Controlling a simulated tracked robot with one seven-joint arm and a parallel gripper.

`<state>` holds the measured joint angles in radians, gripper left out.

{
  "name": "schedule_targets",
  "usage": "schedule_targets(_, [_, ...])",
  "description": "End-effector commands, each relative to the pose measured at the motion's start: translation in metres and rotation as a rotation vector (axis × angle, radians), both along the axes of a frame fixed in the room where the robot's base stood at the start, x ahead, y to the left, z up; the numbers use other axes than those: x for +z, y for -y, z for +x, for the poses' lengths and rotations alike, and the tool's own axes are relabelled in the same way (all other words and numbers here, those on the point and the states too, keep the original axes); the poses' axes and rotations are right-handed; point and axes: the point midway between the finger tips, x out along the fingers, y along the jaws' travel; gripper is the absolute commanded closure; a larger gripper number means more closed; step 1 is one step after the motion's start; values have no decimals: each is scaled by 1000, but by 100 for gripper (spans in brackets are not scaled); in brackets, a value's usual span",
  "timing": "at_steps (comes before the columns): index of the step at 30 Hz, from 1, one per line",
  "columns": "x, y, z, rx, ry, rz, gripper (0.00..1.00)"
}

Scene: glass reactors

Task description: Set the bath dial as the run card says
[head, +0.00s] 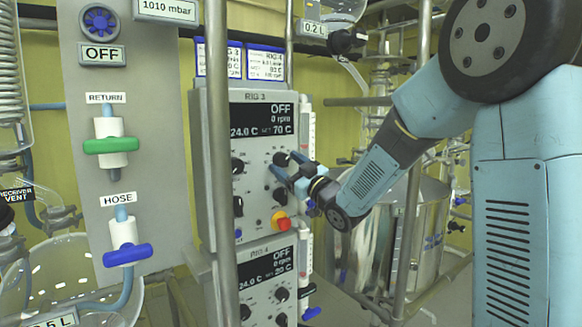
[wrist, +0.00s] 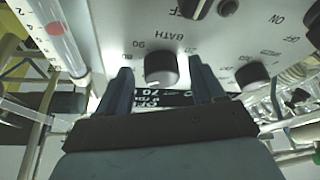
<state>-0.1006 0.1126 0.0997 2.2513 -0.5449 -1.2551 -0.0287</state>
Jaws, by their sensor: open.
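The RIG 3 panel (head: 250,200) has a display (head: 263,119) reading OFF, 0 rpm, 24.0 C and SET 70 C. My gripper (head: 283,166) is at the panel's upper right knob, just below the display.
A second knob (wrist: 252,76) is close beside one finger. A red button (head: 281,223) sits below my gripper on the panel. The RIG 4 panel (head: 266,293), SET 20 C, is underneath. A vertical pole (head: 221,150) stands before the panels; a steel vessel (head: 385,235) is at right.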

Motion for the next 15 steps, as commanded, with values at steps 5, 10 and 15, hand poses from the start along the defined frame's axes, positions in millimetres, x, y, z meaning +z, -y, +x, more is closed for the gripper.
schedule_targets(5, [-1, 0, -1, 0, -1, 0, 32])
schedule_targets(10, [-6, 10, -9, -1, -2, -1, 32])
schedule_targets(15, [-17, 29, -30, -2, -1, -1, 32])
